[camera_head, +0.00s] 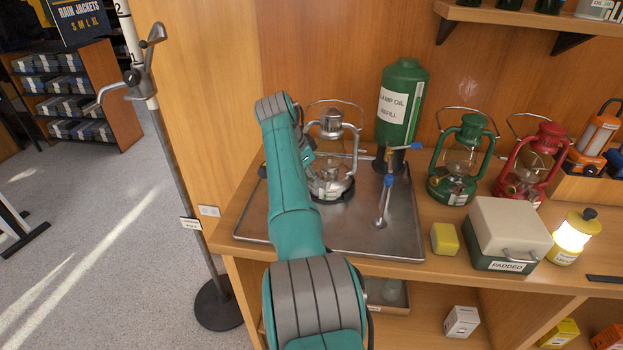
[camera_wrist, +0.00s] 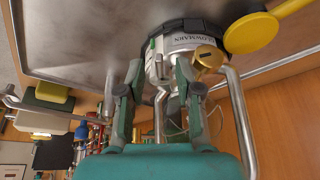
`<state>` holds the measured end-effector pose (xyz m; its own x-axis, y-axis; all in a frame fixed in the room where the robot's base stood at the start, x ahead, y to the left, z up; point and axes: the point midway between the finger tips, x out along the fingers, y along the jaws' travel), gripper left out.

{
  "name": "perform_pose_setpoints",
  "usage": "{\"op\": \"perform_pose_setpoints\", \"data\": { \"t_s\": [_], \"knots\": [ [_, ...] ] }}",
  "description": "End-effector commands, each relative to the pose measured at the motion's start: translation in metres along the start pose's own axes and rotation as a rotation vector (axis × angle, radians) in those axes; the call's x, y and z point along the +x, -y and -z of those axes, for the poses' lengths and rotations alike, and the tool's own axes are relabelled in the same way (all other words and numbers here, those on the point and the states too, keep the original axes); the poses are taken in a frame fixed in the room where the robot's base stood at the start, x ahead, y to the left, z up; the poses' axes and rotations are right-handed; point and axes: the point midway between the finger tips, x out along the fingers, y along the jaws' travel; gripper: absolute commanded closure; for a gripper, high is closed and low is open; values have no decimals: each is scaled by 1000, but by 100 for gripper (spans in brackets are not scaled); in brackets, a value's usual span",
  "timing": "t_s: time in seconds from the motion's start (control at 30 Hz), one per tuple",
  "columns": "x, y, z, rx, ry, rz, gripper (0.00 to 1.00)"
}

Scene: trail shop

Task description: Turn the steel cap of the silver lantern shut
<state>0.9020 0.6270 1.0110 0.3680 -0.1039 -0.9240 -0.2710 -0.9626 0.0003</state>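The silver lantern (camera_head: 334,184) stands upright on a dark round base on the steel tray (camera_head: 385,238); my arm hides its left side in the head view. In the wrist view the lantern shows close up and inverted, with a "GLOWMARK" label (camera_wrist: 195,41). My gripper (camera_wrist: 158,72) is at the lantern, its two fingers apart. A small steel part (camera_wrist: 157,67), which looks like the steel cap, shows between the fingertips; I cannot tell whether they touch it. A brass-coloured cap (camera_wrist: 208,58) is beside the right finger. The head view hides my fingertips.
The green lamp oil bottle (camera_head: 403,90) and a blue-handled tap (camera_head: 388,182) stand right of the lantern. A green lantern (camera_head: 461,165), a red lantern (camera_head: 524,170), a yellow block (camera_head: 444,239) and a padded box (camera_head: 507,232) are further right. The tray's front is clear.

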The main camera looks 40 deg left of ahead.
Motion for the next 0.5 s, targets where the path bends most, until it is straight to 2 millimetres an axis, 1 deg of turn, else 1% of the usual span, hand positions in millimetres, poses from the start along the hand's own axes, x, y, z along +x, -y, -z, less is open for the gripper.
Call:
{"op": "perform_pose_setpoints", "data": {
  "t_s": [0.17,0.3,0.4,0.5],
  "knots": [
    [-31,1,0,2,-2,4,66],
    [-60,1,0,0,-2,4,66],
    [-79,1,0,0,-2,3,66],
    [-93,0,0,0,-1,2,66]
  ]
}}
